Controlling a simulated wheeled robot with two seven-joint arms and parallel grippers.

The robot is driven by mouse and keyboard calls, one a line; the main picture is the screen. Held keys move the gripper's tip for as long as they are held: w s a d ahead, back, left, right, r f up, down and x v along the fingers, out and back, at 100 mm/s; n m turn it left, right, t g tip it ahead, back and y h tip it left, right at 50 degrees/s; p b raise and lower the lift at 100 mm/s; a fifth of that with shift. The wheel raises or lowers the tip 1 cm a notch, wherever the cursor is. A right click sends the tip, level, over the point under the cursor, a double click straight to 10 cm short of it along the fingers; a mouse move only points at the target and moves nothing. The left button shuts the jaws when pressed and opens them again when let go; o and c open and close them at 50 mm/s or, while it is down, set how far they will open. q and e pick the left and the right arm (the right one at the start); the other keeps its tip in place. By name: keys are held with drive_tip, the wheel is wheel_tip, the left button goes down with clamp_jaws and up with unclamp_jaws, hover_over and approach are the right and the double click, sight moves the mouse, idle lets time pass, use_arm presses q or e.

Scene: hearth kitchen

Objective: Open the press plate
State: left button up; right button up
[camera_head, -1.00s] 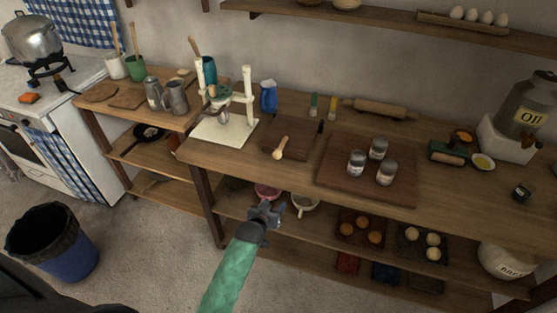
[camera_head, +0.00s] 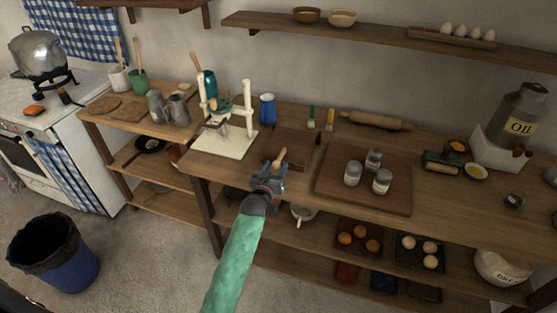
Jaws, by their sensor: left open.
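The press (camera_head: 249,105) stands on the left part of the long wooden table, with a cream base (camera_head: 226,143) and upright cream posts. My right gripper is not in view.
A dark board (camera_head: 292,144) lies right of the press; a larger board (camera_head: 333,190) holds three jars. A blue cup (camera_head: 267,108) stands behind. Grey mugs (camera_head: 178,110) stand on the left table. A shelf (camera_head: 390,36) runs above. The lower shelf holds bowls and egg trays.

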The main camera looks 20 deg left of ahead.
sight(279, 159)
use_arm(q)
drive_tip(key=w+p, duration=0.1)
drive_tip(key=w, duration=0.2)
drive_tip(key=shift+r, duration=0.1)
drive_tip(key=shift+w, duration=0.4)
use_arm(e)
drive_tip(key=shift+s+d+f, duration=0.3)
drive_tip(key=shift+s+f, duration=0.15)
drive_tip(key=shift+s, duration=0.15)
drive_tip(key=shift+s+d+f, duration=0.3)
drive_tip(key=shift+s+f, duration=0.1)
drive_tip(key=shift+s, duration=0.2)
use_arm(q)
clamp_jaws()
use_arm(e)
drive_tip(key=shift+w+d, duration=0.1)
